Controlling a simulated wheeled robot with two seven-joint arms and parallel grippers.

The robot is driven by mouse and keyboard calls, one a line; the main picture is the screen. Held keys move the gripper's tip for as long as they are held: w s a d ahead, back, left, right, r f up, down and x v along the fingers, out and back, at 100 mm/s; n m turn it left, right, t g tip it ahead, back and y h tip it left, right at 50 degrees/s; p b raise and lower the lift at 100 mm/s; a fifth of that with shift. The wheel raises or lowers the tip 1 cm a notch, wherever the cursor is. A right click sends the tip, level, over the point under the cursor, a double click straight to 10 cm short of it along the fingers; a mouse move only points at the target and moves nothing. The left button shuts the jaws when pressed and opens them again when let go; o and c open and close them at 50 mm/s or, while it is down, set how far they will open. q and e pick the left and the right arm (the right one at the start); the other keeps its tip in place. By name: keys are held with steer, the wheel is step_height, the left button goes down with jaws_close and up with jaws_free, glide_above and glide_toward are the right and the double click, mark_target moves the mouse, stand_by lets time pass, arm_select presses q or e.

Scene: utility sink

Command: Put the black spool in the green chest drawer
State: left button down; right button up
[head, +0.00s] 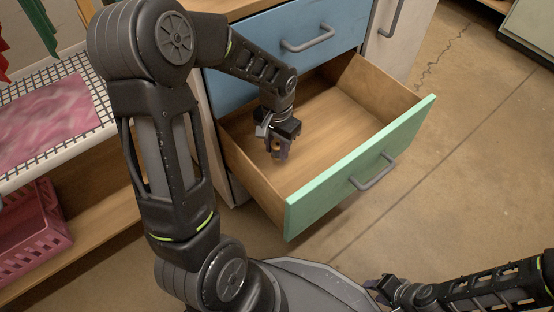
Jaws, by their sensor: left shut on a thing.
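The green-fronted drawer (332,182) is pulled far out of the chest, and its wooden inside is bare where I can see it. My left gripper (277,152) points down over the left part of the open drawer. It is shut on a small dark thing with a brownish middle, likely the black spool (275,144), which the fingers partly hide. I cannot tell whether the spool touches the drawer bottom. My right gripper (377,287) is low at the bottom right, outside the drawer; its fingers are too small and dark to read.
A blue drawer (290,48) above is shut. To the left, a white grid rack (72,130) holds a pink cloth (45,118), with a pink basket (32,230) on the wooden shelf below. The floor to the right is clear.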

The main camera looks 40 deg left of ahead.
mark_target(277, 158)
arm_select(q)
steer(key=shift+f+b, duration=0.95)
steer(key=shift+f, duration=1.25)
steer(key=shift+f, duration=0.15)
steer(key=c, duration=1)
jaws_free()
step_height(277, 158, up, 12)
steer(key=p, duration=0.5)
steer(key=shift+r, duration=0.2)
